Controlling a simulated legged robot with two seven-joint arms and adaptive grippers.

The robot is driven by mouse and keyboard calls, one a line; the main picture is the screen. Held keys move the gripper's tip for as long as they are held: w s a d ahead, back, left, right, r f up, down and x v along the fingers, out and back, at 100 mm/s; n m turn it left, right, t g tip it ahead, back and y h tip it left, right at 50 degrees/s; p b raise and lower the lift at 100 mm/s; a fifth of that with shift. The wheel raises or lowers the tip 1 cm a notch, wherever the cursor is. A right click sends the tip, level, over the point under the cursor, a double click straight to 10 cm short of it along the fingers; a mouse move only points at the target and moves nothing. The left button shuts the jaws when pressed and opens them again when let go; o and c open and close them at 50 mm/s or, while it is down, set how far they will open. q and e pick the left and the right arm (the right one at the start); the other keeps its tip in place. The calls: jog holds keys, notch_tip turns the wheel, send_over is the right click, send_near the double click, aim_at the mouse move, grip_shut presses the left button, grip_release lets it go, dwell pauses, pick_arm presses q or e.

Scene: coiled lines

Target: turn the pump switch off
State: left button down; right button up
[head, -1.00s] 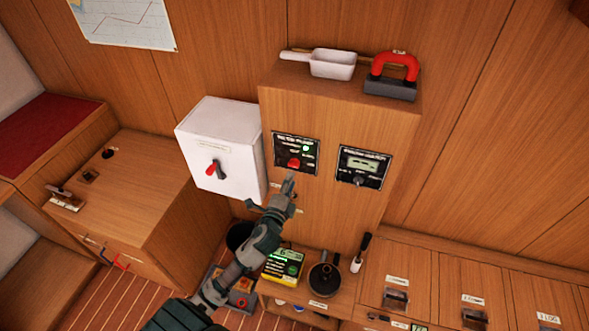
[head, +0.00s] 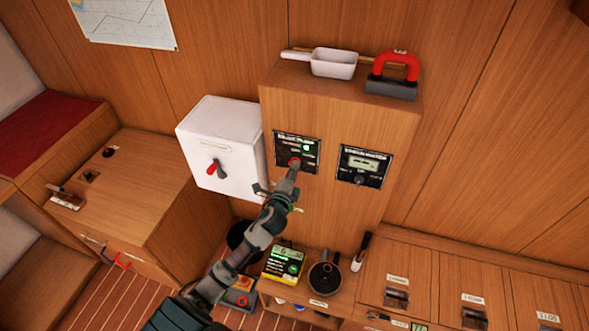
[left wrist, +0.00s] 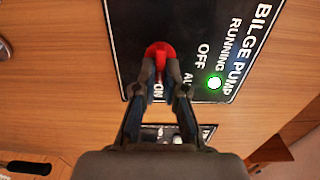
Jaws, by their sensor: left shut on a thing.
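The bilge pump panel (head: 310,148) is a black plate on the wooden cabinet front, with a lit green running light (left wrist: 214,82). Its red switch knob (left wrist: 158,50) shows in the left wrist view, beside the words OFF, AUTO (partly covered) and ON. The knob's handle extends down the picture between my fingers, towards ON. My left gripper (left wrist: 163,72) is shut on the knob, one finger on each side. In the head view my left gripper (head: 294,168) reaches the panel from below and covers part of the knob. My right gripper is not in view.
A second black panel (head: 363,166) with a dial is to the right. A white box (head: 215,135) with a red-handled switch is to the left. A white scoop (head: 333,64) and a red-handled tool (head: 394,75) lie on the cabinet top.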

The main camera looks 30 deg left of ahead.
pick_arm(q)
jog(key=shift+s+a+f+n+p, duration=0.15)
jog(key=shift+n+p, duration=1.15)
jog(key=shift+n, duration=1.7)
jog(key=shift+a+f+n+p, duration=0.1)
jog(key=shift+n+p, duration=1.25)
jog(key=shift+n, duration=1.65)
jog(key=shift+s+a+f+n+p, duration=0.15)
jog(key=shift+n+p, duration=1.15)
jog(key=shift+n, duration=1.7)
jog(key=shift+w+d, duration=0.1)
jog(key=c, duration=1.2)
grip_release()
jog(key=shift+c, duration=0.2)
jog(key=shift+w+r, duration=0.1)
jog(key=shift+w, duration=0.1)
